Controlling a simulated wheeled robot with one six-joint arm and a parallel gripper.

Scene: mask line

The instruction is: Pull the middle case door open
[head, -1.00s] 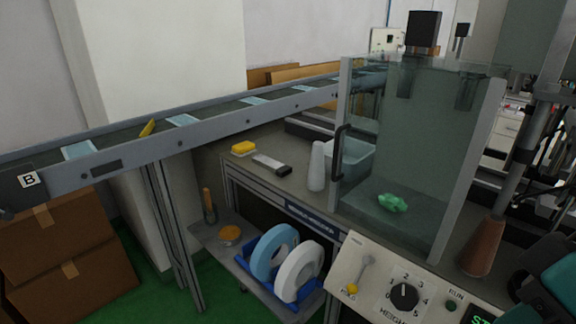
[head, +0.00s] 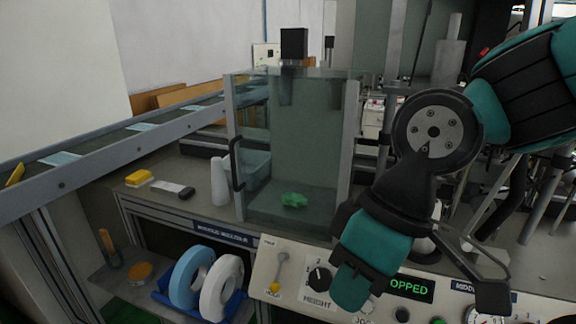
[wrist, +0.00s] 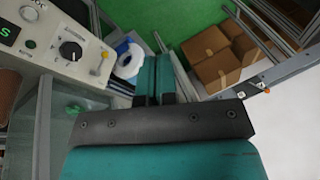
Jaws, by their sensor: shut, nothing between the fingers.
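The clear-walled case (head: 290,140) stands on the bench with grey posts. Its front door panel (head: 300,165) has a dark vertical handle (head: 236,165) at the left edge, and the door looks shut. A crumpled green thing (head: 293,200) lies inside, and it also shows in the wrist view (wrist: 75,108). My gripper (head: 350,290) hangs right of the case, in front of the control panel, well away from the handle. In the wrist view its teal fingers (wrist: 155,65) are together with nothing between them. I cannot make out the handle in the wrist view.
The control panel (head: 300,260) with a knob and lever runs along the bench front. A white bottle (head: 219,182) stands left of the case. A conveyor (head: 110,150) crosses the left. Tape rolls (head: 220,285) sit on a lower shelf.

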